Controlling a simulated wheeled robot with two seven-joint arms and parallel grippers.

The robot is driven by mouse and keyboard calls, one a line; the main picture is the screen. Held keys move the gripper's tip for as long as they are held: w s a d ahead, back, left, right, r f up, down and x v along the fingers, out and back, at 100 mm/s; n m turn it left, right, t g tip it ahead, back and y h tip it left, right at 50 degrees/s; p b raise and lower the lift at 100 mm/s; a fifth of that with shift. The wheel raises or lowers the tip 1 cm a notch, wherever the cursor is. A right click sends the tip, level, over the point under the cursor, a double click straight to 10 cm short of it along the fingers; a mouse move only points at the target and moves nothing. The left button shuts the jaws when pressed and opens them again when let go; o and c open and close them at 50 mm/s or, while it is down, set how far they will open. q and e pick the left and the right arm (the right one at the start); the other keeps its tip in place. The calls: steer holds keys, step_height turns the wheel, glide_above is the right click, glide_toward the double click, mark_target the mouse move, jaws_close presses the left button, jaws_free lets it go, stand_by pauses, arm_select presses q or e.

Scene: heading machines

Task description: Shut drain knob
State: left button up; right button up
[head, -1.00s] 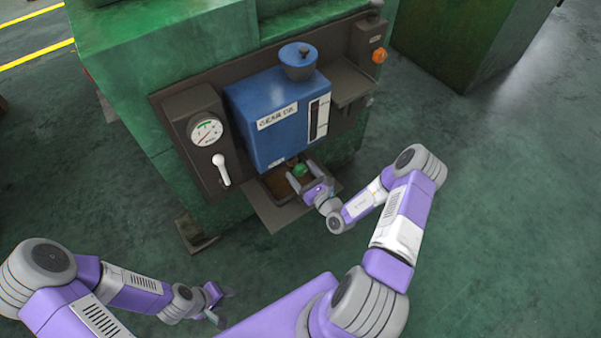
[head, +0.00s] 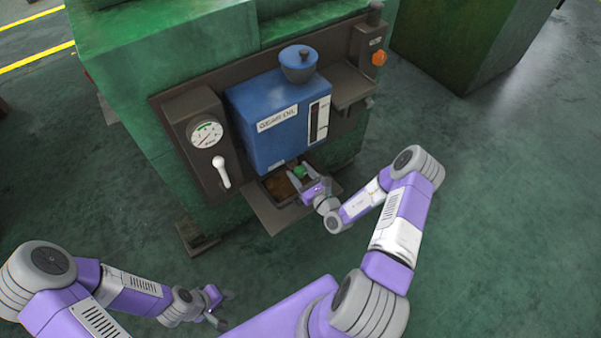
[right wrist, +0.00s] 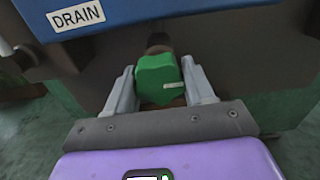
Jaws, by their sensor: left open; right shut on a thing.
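The green drain knob (right wrist: 158,80) sits under the blue gear oil tank (head: 270,120), below the DRAIN label (right wrist: 77,17). The knob also shows small in the head view (head: 299,172). My right gripper (right wrist: 162,88) has one finger on each side of the knob and is shut on it. A short pale mark shows on the knob's face. My left gripper (head: 224,308) is open and empty, low over the floor at the lower left, away from the machine.
A brown tray (head: 268,207) juts out below the tank. A gauge (head: 205,133) and white lever (head: 221,171) are on the left panel. An orange knob (head: 379,58) is at the upper right. The green floor in front is clear.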

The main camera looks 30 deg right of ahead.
steer(key=n+p, duration=0.3)
steer(key=shift+r+n+p, duration=0.15)
steer(key=shift+n+p, duration=0.25)
steer(key=n+p, duration=0.3)
steer(key=n, duration=0.1)
steer(key=shift+d, duration=0.1)
steer(key=n+p, duration=0.2)
steer(key=n, duration=0.3)
steer(key=shift+n+p, duration=0.4)
steer(key=shift+d+n+p, duration=0.1)
steer(key=shift+n+p, duration=0.7)
steer(key=shift+n, duration=1.2)
steer(key=o, duration=1)
steer(key=shift+o, duration=0.2)
